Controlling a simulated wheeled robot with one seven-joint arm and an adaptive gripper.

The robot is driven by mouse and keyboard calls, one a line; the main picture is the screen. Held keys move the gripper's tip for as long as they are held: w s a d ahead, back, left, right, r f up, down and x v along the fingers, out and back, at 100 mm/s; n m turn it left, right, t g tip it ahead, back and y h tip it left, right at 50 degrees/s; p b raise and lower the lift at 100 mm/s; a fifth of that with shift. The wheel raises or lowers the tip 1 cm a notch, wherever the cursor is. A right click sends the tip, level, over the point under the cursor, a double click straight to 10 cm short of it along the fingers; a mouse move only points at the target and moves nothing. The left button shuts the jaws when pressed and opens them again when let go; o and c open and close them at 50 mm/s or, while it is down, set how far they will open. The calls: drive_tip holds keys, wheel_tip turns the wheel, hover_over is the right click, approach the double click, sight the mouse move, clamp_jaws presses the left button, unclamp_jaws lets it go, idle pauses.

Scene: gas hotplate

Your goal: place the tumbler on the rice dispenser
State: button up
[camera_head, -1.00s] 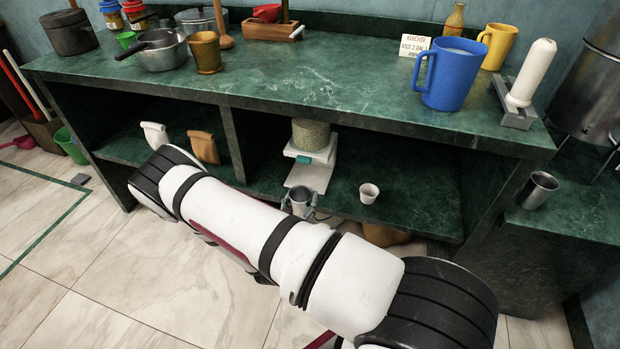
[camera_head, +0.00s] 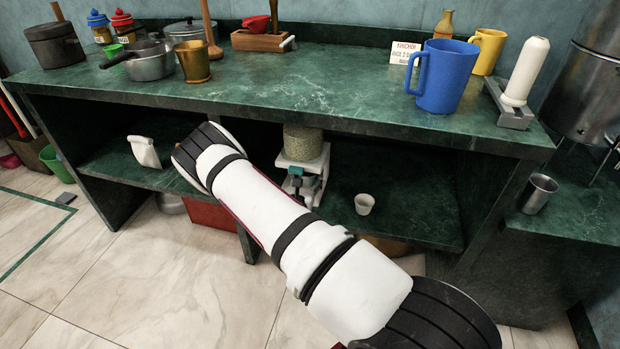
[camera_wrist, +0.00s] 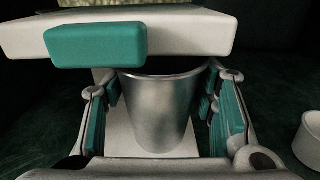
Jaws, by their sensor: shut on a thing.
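The metal tumbler (camera_wrist: 160,110) is upright between the two finger pads of my gripper (camera_wrist: 163,108), which is shut on it. The rice dispenser (camera_head: 303,143) stands on the lower shelf, with a grain-filled container above a white body. In the head view my gripper (camera_head: 298,188) is at the dispenser's front, and the tumbler is hard to make out there.
A small white cup (camera_head: 364,204) stands on the shelf right of the dispenser, also at the wrist view's right edge (camera_wrist: 308,140). A white scoop-like item (camera_head: 145,152) is on the left shelf. The green counter (camera_head: 300,85) overhangs the shelf. Another metal cup (camera_head: 539,193) stands far right.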

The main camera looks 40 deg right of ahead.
drive_tip(key=shift+w+d+f+b, duration=0.55)
drive_tip(key=shift+w+d+f, duration=0.05)
drive_tip(key=shift+d, duration=0.2)
drive_tip(key=shift+f, duration=0.15)
drive_tip(key=shift+f, duration=0.3)
drive_tip(key=o, duration=1.4)
drive_tip(key=shift+r, duration=0.1)
drive_tip(key=shift+r, duration=0.15)
drive_tip(key=p+v, duration=0.3)
drive_tip(key=v, duration=0.9)
drive_tip(key=shift+s, duration=0.1)
